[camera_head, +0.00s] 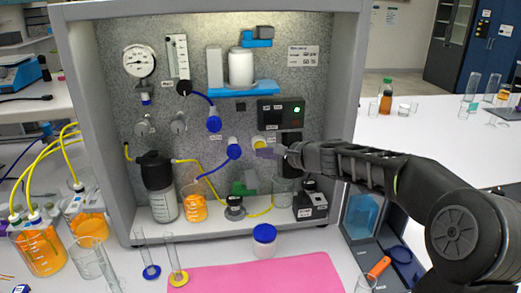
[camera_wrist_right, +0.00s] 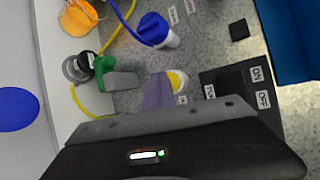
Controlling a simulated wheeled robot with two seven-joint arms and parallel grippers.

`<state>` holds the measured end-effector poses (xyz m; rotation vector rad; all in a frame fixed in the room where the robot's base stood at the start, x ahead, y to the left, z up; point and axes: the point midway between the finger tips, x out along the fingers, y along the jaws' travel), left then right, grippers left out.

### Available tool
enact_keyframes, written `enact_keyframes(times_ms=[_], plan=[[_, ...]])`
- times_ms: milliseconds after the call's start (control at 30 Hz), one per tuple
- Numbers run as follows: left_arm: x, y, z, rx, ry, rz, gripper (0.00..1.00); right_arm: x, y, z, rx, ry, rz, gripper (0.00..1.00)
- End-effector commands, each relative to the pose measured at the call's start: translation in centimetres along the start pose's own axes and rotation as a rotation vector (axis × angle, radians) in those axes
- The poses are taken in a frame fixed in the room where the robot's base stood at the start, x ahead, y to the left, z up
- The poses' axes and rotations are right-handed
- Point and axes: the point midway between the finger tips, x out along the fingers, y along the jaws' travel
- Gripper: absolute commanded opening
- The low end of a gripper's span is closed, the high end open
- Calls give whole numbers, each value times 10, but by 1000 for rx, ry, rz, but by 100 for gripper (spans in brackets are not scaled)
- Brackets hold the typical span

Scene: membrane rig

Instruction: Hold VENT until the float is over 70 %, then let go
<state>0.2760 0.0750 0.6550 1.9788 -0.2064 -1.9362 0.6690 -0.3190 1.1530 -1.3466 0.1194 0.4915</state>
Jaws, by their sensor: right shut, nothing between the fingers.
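A yellow, pale-rimmed button (camera_head: 259,142) sits on the speckled panel; its label is too small to read, so I cannot confirm it is VENT. It also shows in the right wrist view (camera_wrist_right: 180,80). My right gripper (camera_head: 270,152) is shut and empty, its purplish fingertips right at this button. In the right wrist view the fingertips (camera_wrist_right: 158,92) overlap the button's near edge; I cannot tell whether they press it. A clear upright flow tube with a scale (camera_head: 178,57) is at the panel's upper left. Its float reading is too small to make out. My left gripper is not in view.
A dark switch box (camera_head: 279,112) with a lit green lamp is above right of the button. Blue knobs (camera_head: 233,149) and yellow tubing are to its left. A bottle (camera_head: 159,186) and a beaker of orange liquid (camera_head: 194,203) stand on the rig's floor below.

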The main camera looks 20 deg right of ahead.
Motion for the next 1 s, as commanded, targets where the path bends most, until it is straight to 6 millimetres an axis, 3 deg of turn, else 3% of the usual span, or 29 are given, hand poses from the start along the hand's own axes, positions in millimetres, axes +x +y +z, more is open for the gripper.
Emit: enact_keyframes(times_ms=[667,1000], plan=[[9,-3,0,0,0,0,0,-12,7,6,0,0,0,0],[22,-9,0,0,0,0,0,-34,20,18,0,0,-2,0]])
